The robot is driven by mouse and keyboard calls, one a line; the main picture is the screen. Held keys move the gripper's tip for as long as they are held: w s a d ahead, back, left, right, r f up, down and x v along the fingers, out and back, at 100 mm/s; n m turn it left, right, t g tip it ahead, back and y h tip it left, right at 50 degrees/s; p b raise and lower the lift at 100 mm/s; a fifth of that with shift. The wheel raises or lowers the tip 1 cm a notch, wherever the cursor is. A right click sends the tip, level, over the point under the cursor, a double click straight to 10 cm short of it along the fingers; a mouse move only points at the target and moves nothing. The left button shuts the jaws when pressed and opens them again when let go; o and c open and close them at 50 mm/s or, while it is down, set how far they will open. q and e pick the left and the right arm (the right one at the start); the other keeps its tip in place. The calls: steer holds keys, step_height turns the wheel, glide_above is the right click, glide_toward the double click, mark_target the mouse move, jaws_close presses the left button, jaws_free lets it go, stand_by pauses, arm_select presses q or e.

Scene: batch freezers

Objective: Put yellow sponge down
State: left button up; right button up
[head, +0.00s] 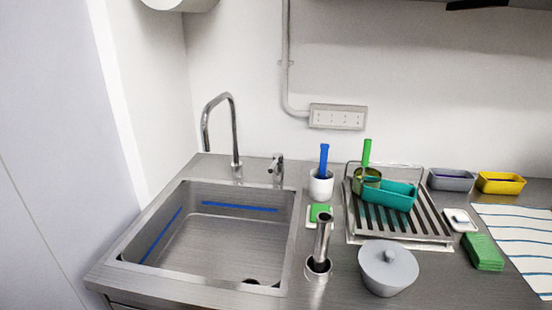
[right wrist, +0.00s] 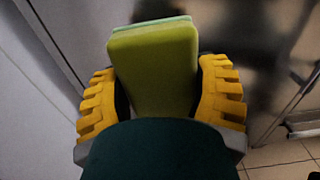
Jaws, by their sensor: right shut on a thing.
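The yellow sponge (right wrist: 155,65) shows in the right wrist view as an olive-yellow block with a thin pale green layer at its top edge. My right gripper (right wrist: 158,85) has yellow ridged fingers on both sides of the sponge and is shut on it. The sponge's lower part is hidden behind the dark palm of the gripper. Neither gripper shows in the head view, and my left gripper is in no view.
A steel sink (head: 205,240) with a tap (head: 234,130) is at left. A drying rack (head: 440,236) holds a teal tub (head: 390,196). A small white dish (head: 463,222), green stack (head: 484,252), lidded pot (head: 388,268) and striped towel (head: 520,240) occupy the counter's right.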

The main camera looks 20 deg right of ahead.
steer(key=shift+s+a+y, duration=0.3)
steer(key=shift+a, duration=0.2)
steer(key=x, duration=0.5)
steer(key=shift+w+d+r, duration=0.15)
steer(key=shift+w+d, duration=0.05)
steer(key=shift+w, duration=0.15)
steer(key=shift+d+r, duration=0.1)
steer(key=shift+d, duration=0.05)
